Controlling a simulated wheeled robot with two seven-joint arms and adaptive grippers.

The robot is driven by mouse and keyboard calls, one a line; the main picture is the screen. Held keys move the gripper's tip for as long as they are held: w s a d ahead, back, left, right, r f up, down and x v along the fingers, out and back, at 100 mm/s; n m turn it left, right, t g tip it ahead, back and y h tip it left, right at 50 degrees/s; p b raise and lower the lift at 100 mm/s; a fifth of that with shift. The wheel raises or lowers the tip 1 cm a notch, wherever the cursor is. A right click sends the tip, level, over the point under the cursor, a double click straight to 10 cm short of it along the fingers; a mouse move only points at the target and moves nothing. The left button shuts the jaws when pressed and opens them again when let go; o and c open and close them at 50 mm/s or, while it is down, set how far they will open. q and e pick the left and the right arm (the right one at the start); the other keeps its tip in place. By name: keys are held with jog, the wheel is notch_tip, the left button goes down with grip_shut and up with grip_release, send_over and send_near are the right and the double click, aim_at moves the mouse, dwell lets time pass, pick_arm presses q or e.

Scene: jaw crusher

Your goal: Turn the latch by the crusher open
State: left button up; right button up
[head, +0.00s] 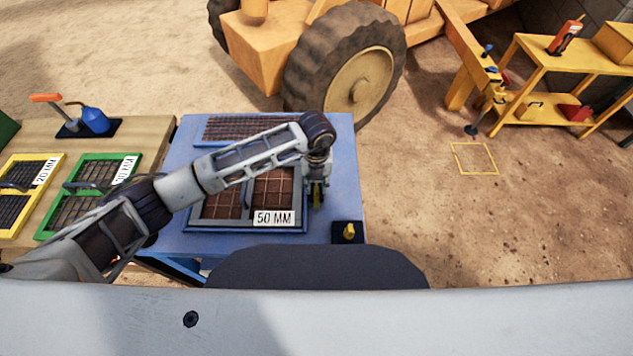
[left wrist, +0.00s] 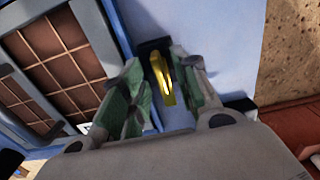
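The latch is a slim yellow lever (left wrist: 163,80) on a dark base (left wrist: 154,47), on the blue table just right of the framed screen. In the left wrist view it stands between the two fingers of my left gripper (left wrist: 162,92). The fingers are apart, with a gap on each side of the lever. In the head view my left gripper (head: 317,186) points down at the right edge of the 50 MM screen (head: 236,200); it largely hides the latch there. My right gripper is not in view.
A yellow knob on a black plate (head: 348,232) sits at the blue table's near right corner. Green (head: 80,205) and yellow screens lie on the wooden table at left, with a blue oil can (head: 95,119). A large wheel (head: 352,75) stands behind.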

aim_at(316, 185)
pick_arm(q)
jog(key=shift+r, duration=0.15)
notch_tip(316, 185, up, 12)
dwell(0.7)
jog(key=shift+f, duration=0.2)
dwell(0.4)
